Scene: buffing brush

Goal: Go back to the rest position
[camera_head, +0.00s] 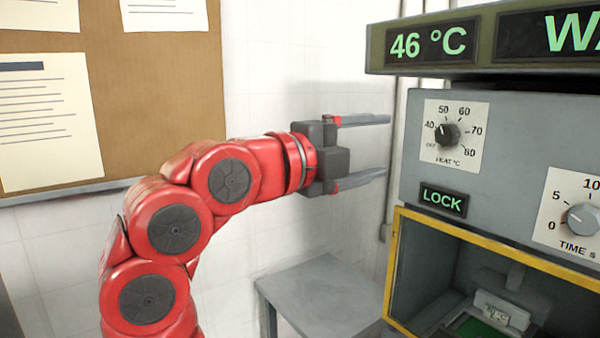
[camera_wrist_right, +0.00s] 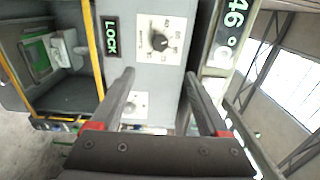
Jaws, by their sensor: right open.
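My right gripper (camera_head: 387,146) is open and empty in the head view, held in mid-air at the end of my red arm. Its fingers point right toward the grey machine (camera_head: 407,175), apart from it. The right wrist view shows the same open fingers (camera_wrist_right: 159,76) with nothing between them; the heat dial (camera_wrist_right: 160,40) lies beyond them. The heat dial also shows in the head view (camera_head: 447,134), its pointer near 40. My left gripper is not in view.
The machine has a 46 °C display (camera_head: 428,44), a LOCK sign (camera_head: 443,201), a time dial (camera_head: 583,218) and a yellow-framed open chamber (camera_head: 396,262) with a grey bracket (camera_head: 502,311) inside. A grey table (camera_head: 325,295) stands below the gripper. A corkboard (camera_head: 150,90) hangs left.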

